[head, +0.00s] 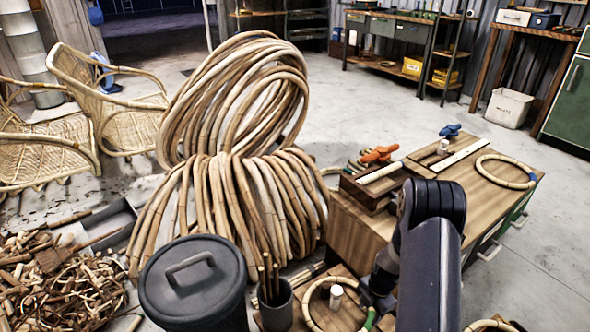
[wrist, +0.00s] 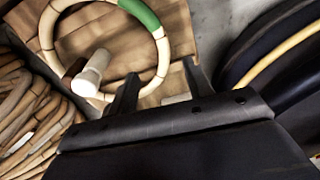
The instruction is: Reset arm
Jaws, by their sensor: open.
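My gripper (wrist: 160,80) is open and empty in the wrist view, its two dark fingers apart. In the head view my arm reaches down over the low wooden surface at the bottom, with the gripper (head: 372,300) partly hidden. A rattan ring with a green band (wrist: 140,15) lies on that wooden surface just beyond the fingers. It also shows in the head view (head: 309,308). A pale peg (wrist: 92,72) stands inside the ring; it also shows in the head view (head: 336,292). I cannot tell whether the fingers touch anything.
A wooden workbench (head: 350,235) stands right of centre, with another rattan ring (head: 506,172) and orange and blue clamps on top. Large rattan coils (head: 235,130), a lidded dark bin (head: 192,285) and a pot of sticks (head: 274,310) crowd the left. Open floor lies behind.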

